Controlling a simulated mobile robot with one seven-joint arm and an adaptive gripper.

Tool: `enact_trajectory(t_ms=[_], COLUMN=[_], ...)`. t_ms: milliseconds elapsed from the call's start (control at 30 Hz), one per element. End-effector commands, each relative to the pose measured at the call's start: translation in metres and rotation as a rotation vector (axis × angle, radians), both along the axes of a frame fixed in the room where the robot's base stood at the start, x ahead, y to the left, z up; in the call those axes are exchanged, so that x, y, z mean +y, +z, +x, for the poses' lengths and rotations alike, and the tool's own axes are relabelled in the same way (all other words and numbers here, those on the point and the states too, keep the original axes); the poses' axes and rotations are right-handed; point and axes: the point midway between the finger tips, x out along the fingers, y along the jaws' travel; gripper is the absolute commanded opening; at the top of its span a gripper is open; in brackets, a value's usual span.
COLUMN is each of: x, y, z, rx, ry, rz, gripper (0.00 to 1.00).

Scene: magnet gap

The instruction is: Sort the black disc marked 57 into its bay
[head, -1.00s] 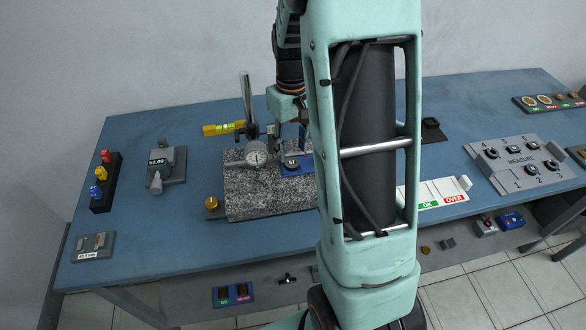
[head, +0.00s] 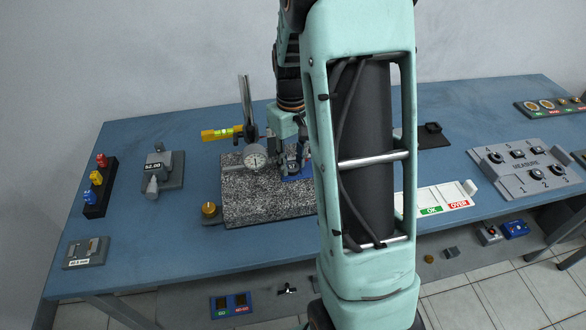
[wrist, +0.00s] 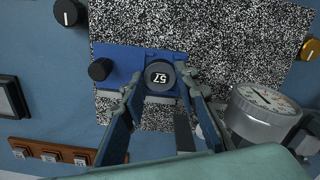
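The black disc marked 57 (wrist: 160,76) sits on a blue fixture (wrist: 118,58) on the speckled granite block (wrist: 215,35). In the head view the blue fixture (head: 300,177) is partly hidden by my gripper (head: 291,156). In the wrist view my gripper (wrist: 161,84) is open, its two fingers on either side of the disc with a visible gap to each. A white sorting tray (head: 462,190) with green OK and red OVER labels stands to the right. Its left part is hidden behind my arm.
A dial gauge (wrist: 265,112) on a stand is close to the right of my gripper in the wrist view. A grey MEASURE rack (head: 520,168) with several discs stands at the right. A yellow level (head: 220,133) lies behind the granite block.

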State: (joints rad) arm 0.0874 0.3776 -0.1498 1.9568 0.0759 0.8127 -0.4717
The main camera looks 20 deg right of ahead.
Motion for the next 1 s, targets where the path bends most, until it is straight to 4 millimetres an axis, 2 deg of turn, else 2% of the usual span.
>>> enact_trajectory(t_ms=[33, 100, 267, 800, 1000], x=[0.000, 0.000, 0.000, 0.000, 0.000], y=[0.000, 0.000, 0.006, 0.049, 0.051], z=[0.000, 0.000, 0.000, 0.000, 0.000], rx=[0.000, -0.001, -0.001, -0.001, 0.000], ry=[0.000, 0.000, 0.000, 0.000, 0.000], rz=[0.000, 0.000, 0.000, -0.001, 0.000], gripper=[0.09, 0.03, 0.03, 0.03, 0.03])
